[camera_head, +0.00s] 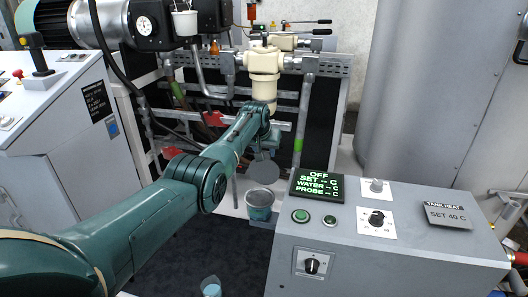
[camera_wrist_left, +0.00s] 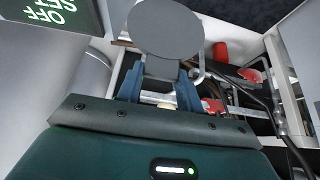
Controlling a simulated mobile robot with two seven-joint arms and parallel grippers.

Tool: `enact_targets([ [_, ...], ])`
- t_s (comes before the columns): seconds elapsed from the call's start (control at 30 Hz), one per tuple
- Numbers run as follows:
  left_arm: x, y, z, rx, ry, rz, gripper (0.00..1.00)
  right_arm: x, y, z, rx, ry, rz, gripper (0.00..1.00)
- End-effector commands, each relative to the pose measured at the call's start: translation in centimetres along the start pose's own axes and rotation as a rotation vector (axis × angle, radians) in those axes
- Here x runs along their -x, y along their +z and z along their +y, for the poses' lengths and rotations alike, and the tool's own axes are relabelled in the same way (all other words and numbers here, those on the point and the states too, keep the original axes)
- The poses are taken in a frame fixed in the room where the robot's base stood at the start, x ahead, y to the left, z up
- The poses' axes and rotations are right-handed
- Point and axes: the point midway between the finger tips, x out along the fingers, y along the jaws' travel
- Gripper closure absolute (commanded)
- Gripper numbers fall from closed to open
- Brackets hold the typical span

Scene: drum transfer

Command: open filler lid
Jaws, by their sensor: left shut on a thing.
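The filler lid (camera_head: 264,174) shows as a round grey disc in the head view, tilted up above an open round filler (camera_head: 260,205) beside the grey control box. My left gripper (camera_head: 266,151) reaches in from the left, just behind and above the disc. In the left wrist view the lid (camera_wrist_left: 166,28) fills the top middle, just beyond the blue fingers of my left gripper (camera_wrist_left: 160,76). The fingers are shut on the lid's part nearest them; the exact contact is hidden. My right gripper is not in view.
The control box (camera_head: 400,250) with a lit display (camera_head: 318,184), knobs and green buttons stands close on the right. A cream valve body (camera_head: 265,75) with pipes stands behind my gripper. Another console (camera_head: 50,110) is at the left. Dark floor lies at the front.

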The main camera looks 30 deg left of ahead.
Motion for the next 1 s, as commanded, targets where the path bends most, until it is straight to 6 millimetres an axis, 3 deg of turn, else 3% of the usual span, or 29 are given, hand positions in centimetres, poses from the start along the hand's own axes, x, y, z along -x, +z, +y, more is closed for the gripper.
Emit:
enact_targets([
  [0.43, -0.10, -0.06, -0.03, -0.001, -0.001, 0.005, 1.00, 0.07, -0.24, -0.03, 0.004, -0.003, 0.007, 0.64],
  [0.47, -0.10, -0.05, -0.03, -0.001, 0.000, 0.005, 0.62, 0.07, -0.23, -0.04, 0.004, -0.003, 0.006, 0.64],
  [0.7, -0.09, 0.01, -0.01, 0.000, 0.000, 0.002, 0.43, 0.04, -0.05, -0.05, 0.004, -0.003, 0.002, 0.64],
  [1.0, 0.06, -0.02, 0.01, 0.000, 0.000, 0.001, 0.42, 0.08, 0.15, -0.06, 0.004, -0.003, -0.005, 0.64],
])
